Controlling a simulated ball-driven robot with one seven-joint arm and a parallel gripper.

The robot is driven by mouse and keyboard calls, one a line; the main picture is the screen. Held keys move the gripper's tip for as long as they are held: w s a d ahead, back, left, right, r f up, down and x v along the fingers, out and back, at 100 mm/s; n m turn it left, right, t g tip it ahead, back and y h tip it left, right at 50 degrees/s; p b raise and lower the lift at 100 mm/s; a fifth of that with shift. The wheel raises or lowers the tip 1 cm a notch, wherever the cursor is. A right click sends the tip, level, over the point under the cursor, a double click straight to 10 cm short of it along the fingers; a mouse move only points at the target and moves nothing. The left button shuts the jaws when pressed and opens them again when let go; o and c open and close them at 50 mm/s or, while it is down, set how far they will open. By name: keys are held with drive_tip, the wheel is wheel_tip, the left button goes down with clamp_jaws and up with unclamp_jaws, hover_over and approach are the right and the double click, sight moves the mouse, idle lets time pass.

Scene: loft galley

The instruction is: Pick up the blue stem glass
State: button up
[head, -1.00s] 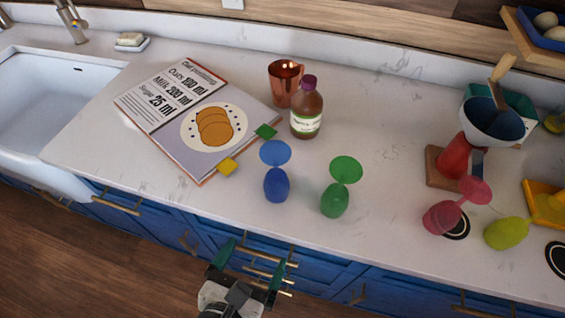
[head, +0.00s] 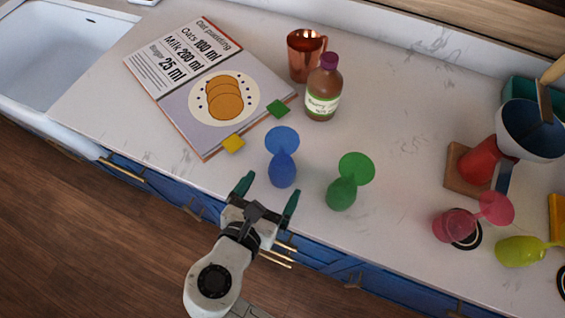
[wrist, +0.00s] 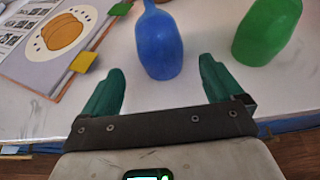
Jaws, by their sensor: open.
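The blue stem glass (head: 282,170) stands upside down on the white counter near its front edge, its round foot (head: 282,140) on top. It also shows in the wrist view (wrist: 159,43), just beyond and between my fingertips. My gripper (head: 267,190) is open and empty, in front of the glass at the counter's front edge. The fingers do not touch the glass. In the wrist view the top of the glass is cut off.
A green stem glass (head: 342,193) stands close on the right. An open cookbook (head: 178,100) with yellow and green tabs lies to the left. A bottle (head: 323,90) and a copper mug (head: 303,60) stand behind. Pink (head: 455,226) and lime (head: 518,250) glasses are farther right.

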sight(276, 183)
drive_tip(key=x, duration=0.5)
drive_tip(key=shift+s+p, duration=0.1)
drive_tip(key=shift+p, duration=0.2)
drive_tip(key=shift+c, duration=0.2)
drive_tip(key=c, duration=1.2)
drive_tip(key=shift+o, duration=0.2)
drive_tip(key=shift+r, duration=0.1)
